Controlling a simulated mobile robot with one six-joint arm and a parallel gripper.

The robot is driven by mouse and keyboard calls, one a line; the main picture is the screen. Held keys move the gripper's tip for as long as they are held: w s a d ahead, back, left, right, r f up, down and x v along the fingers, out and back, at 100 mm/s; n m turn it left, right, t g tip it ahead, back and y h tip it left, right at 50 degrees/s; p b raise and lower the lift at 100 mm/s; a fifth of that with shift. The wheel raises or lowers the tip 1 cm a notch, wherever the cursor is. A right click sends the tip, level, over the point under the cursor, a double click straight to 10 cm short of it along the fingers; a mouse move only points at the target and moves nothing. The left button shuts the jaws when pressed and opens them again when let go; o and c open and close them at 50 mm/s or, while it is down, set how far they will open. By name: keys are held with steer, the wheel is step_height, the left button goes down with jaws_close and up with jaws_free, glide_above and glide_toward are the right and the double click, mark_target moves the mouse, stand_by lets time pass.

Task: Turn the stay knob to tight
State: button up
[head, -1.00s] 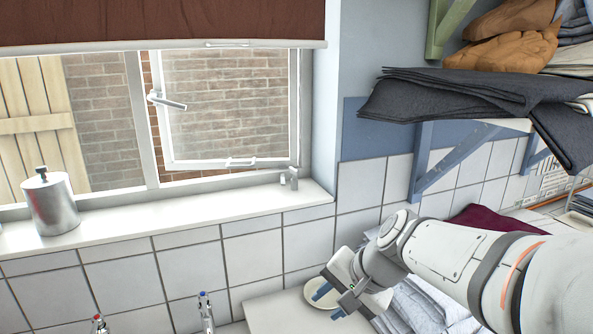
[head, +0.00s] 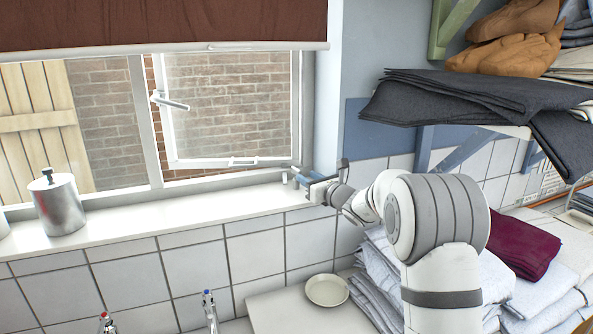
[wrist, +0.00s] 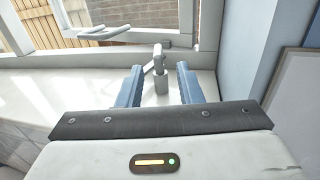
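The stay knob (wrist: 160,68) is a small light-grey piece on a short upright post on the window sill. It stands between and a little beyond my gripper's two blue fingers in the wrist view, with a gap on both sides. In the head view the knob (head: 285,178) shows small at the right end of the sill, just left of the fingertips. My gripper (wrist: 160,72) is open and empty, and reaches along the sill; it also shows in the head view (head: 304,178). I cannot tell the knob's turn setting.
The side wall lies right of my gripper. Above my arm is a shelf with dark folded cloth (head: 470,95). A metal canister (head: 60,207) stands at the sill's left.

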mark_target(301, 173)
steer(key=p+x, duration=0.2)
steer(key=x, duration=0.5)
steer(key=shift+p, duration=0.35)
jaws_close()
